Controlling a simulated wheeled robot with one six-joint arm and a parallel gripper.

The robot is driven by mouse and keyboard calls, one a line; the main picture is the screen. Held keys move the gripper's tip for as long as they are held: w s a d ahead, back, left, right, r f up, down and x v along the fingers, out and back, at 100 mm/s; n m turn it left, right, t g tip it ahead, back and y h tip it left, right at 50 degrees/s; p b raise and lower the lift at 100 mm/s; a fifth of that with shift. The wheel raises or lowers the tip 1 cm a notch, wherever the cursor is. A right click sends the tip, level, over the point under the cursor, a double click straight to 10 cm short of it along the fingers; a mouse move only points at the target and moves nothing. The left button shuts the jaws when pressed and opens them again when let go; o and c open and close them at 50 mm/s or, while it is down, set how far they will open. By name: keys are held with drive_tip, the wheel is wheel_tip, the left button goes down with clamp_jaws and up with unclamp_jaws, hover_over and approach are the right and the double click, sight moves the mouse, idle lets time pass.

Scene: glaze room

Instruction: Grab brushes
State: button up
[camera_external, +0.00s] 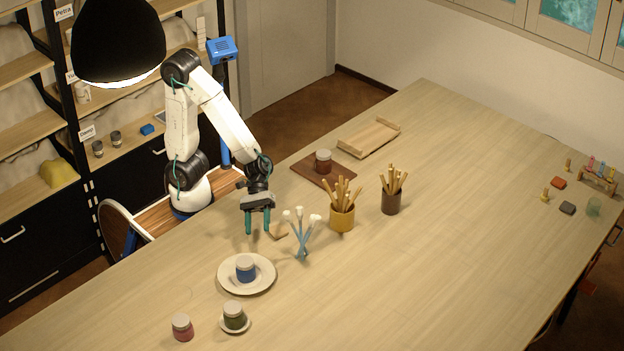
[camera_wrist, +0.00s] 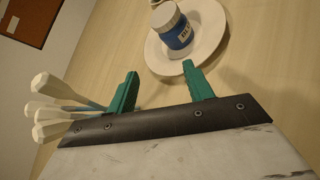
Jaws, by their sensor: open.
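Several brushes with blue handles and white ends (camera_external: 301,237) stand fanned out, tilted, on the table near its middle; what holds their lower ends is unclear. Their white ends (camera_wrist: 52,118) also show at the left of the wrist view, outside the left finger. My gripper (camera_external: 257,228) is open and empty, pointing down, just left of the brushes in the external view. Its two green fingers (camera_wrist: 160,75) stand apart in the wrist view. Wooden-handled tools fill a mustard cup (camera_external: 342,218) and a dark brown cup (camera_external: 391,203) to the right; whether these are brushes I cannot tell.
A white plate (camera_external: 228,284) with a blue jar (camera_external: 245,268) lies in front. A green jar (camera_external: 234,316) and a pink jar (camera_external: 182,328) stand nearer. A brown board (camera_external: 306,176) and wooden tray (camera_external: 368,138) lie behind. The table's right middle is clear.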

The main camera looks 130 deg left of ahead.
sight(302, 239)
drive_tip(key=w+a+n+t+y, duration=0.1)
drive_tip(key=w+a+n+y, duration=0.1)
drive_tip(key=a+n, duration=0.1)
drive_tip(key=w+a+n+t+y, duration=0.1)
drive_tip(key=w+a+n+y, duration=0.1)
drive_tip(key=a+n, duration=0.1)
drive_tip(key=w+a+f+n+t+y, duration=0.1)
drive_tip(key=w+a+n+t, duration=0.1)
drive_tip(key=n, duration=0.3)
drive_tip(key=shift+w+a+f+y, duration=0.1)
drive_tip(key=shift+a+y, duration=0.3)
drive_tip(key=shift+a, duration=0.15)
drive_tip(key=shift+w+f+n, duration=0.15)
drive_tip(key=shift+w+n, duration=0.1)
drive_tip(key=shift+n, duration=0.05)
drive_tip(key=x, duration=0.7)
drive_tip(key=shift+w+a, duration=0.1)
drive_tip(key=c, duration=1)
